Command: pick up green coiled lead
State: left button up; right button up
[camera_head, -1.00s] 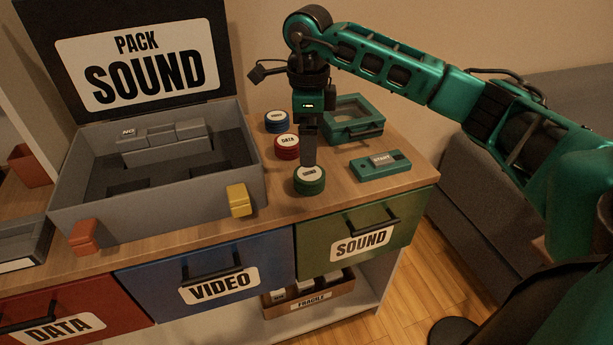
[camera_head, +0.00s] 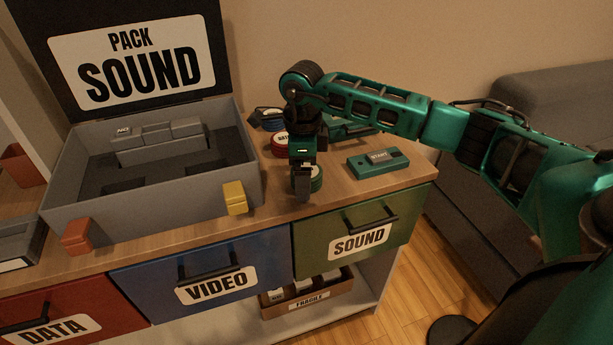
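The green coiled lead (camera_head: 317,181), a small round stack with a pale label on top, sits on the wooden cabinet top above the green SOUND drawer. My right gripper (camera_head: 303,188) points down at it, with a finger in front of the lead's near side hiding its middle. The other finger is hidden, so I cannot tell whether the gripper has closed on the lead. The lead appears to rest on the wood. My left gripper is not in view.
A grey open case (camera_head: 150,202) with yellow and orange latches stands left. The green-framed case behind is mostly hidden.

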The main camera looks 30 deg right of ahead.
jog(key=c, duration=1)
